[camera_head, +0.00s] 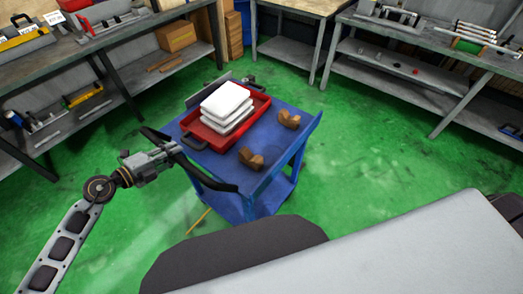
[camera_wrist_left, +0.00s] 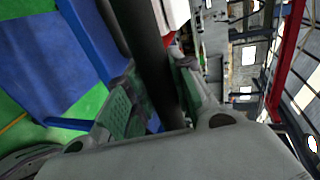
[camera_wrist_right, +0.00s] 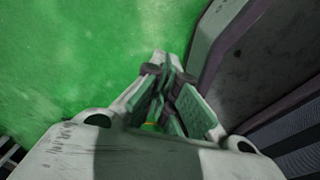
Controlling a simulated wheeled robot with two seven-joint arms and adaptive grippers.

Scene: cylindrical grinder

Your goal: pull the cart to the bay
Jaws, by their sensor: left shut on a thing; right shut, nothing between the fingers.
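The blue cart (camera_head: 268,138) stands on the green floor in the middle of the head view. Its black handle (camera_head: 218,183) runs along the cart's near left side. My left gripper (camera_head: 168,150) is shut on this handle. In the left wrist view the dark handle bar (camera_wrist_left: 150,60) passes between the green-padded fingers (camera_wrist_left: 155,97). On the cart are a red tray (camera_head: 206,138) with stacked white blocks (camera_head: 227,103) and two brown blocks (camera_head: 251,159). My right gripper (camera_wrist_right: 165,90) is shut and empty above green floor in the right wrist view. No marked bay can be made out.
A long workbench (camera_head: 105,48) with a lower shelf runs along the left. Another bench (camera_head: 430,35) stands at the back right, and a smaller table (camera_head: 300,8) at the back. Green floor (camera_head: 375,150) is clear right of the cart.

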